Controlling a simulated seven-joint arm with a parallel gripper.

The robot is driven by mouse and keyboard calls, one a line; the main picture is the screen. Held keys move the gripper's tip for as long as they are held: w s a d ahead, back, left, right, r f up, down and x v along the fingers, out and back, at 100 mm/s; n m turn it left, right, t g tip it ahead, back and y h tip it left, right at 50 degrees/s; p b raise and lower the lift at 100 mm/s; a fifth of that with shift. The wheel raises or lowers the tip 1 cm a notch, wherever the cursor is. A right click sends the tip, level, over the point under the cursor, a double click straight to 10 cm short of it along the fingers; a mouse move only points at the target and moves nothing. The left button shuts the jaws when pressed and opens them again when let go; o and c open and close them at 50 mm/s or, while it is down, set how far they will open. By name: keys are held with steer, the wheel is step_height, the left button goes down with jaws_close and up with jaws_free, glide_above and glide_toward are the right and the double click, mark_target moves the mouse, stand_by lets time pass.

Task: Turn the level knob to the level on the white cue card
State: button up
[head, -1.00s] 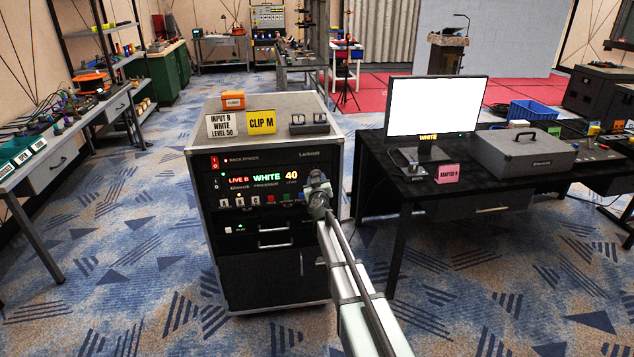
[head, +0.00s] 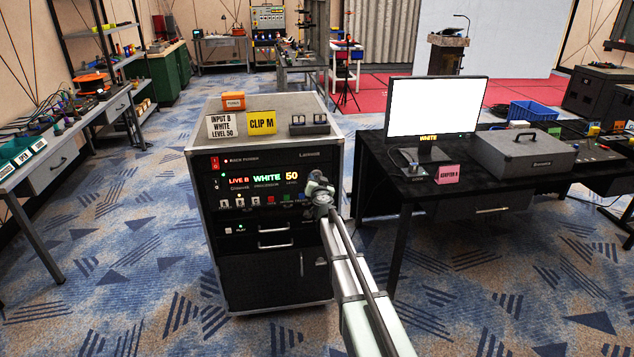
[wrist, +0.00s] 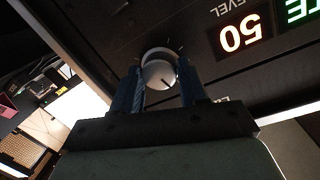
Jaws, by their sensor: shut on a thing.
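The white cue card (head: 222,127) on top of the rack reads INPUT B, WHITE, LEVEL 50. The rack's display (head: 291,175) shows LIVE B, WHITE and an orange level of 50. The 50 also shows upside down in the wrist view (wrist: 241,36). The level knob (wrist: 158,72) is a round silver-white knob with a dark pointer line. My gripper (wrist: 163,84) is shut on it, with a blue finger on each side. In the head view my gripper (head: 318,184) is at the right of the rack front and hides the knob.
A yellow CLIP M card (head: 261,122) and an orange block (head: 233,101) are on the rack top. Coloured buttons (head: 270,199) line the panel below the display. A black table (head: 380,165) with a monitor (head: 436,105) stands to the right.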

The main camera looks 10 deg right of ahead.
stand_by(0.4)
steer(key=o, duration=1)
steer(key=shift+o, duration=0.2)
steer(key=s+r, duration=0.1)
steer(key=s, duration=1.2)
steer(key=shift+s+a+r, duration=0.3)
steer(key=shift+s+a, duration=0.05)
steer(key=shift+a, duration=0.1)
steer(key=shift+m, duration=0.3)
